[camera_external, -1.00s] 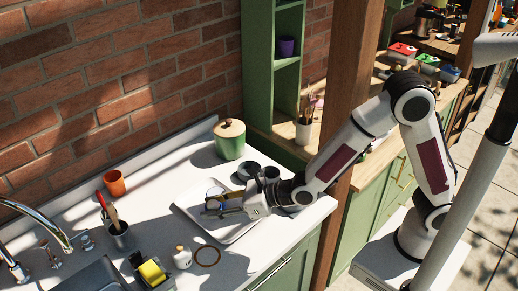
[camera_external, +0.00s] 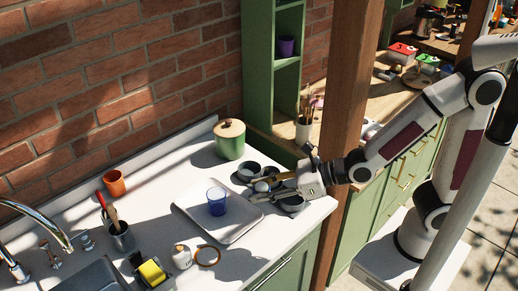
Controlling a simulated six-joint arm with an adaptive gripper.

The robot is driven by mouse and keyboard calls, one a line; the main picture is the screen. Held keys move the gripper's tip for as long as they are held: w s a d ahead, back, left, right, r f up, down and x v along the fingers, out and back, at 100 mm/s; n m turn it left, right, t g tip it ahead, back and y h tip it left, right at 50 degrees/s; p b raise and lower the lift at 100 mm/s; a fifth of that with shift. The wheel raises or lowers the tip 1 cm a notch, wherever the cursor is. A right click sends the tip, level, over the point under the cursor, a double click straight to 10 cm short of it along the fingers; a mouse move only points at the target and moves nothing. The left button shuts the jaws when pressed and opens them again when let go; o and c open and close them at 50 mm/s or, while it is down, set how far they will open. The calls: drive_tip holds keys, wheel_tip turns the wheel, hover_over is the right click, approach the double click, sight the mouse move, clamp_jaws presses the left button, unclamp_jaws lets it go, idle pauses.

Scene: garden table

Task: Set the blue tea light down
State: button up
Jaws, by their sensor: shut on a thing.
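The blue tea light (camera_external: 217,202), a translucent blue cup, stands upright on the light tray (camera_external: 240,234). My gripper (camera_external: 258,189) is to its right, above the tray's right edge and the dark cups, clear of the tea light. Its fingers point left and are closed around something. A small pale round thing (camera_external: 262,187) shows between them; at this size I cannot tell clearly what it is.
Dark cups (camera_external: 247,171) stand right of the tray. A green lidded pot (camera_external: 230,143) is behind. A small white jar (camera_external: 181,257) and a brown ring (camera_external: 208,256) lie in front. The tray is clear around the tea light.

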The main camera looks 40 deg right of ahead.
sight(261, 183)
drive_tip(key=r, duration=0.1)
drive_tip(key=d+r, duration=0.1)
drive_tip(key=shift+s+d+r, duration=0.15)
drive_tip(key=shift+s+r, duration=0.25)
drive_tip(key=shift+d+r, duration=0.15)
drive_tip(key=shift+r, duration=0.55)
drive_tip(key=w+f+m+t+h, duration=0.2)
drive_tip(key=w+f+m+h, duration=0.1)
drive_tip(key=w, duration=1.1)
drive_tip(key=w+f+m+t+h, duration=0.1)
drive_tip(key=w+f+m+h, duration=0.25)
drive_tip(key=w, duration=1.15)
drive_tip(key=w+d+f+m+h, duration=0.1)
drive_tip(key=w+d+f+h, duration=0.1)
drive_tip(key=w+d+f, duration=0.3)
drive_tip(key=w+f, duration=0.2)
drive_tip(key=w, duration=0.1)
drive_tip(key=shift+w+d+f, duration=0.35)
drive_tip(key=shift+w+f, duration=0.05)
drive_tip(key=shift+f+m, duration=0.15)
drive_tip(key=shift+m, duration=0.1)
drive_tip(key=shift+f, duration=3.25)
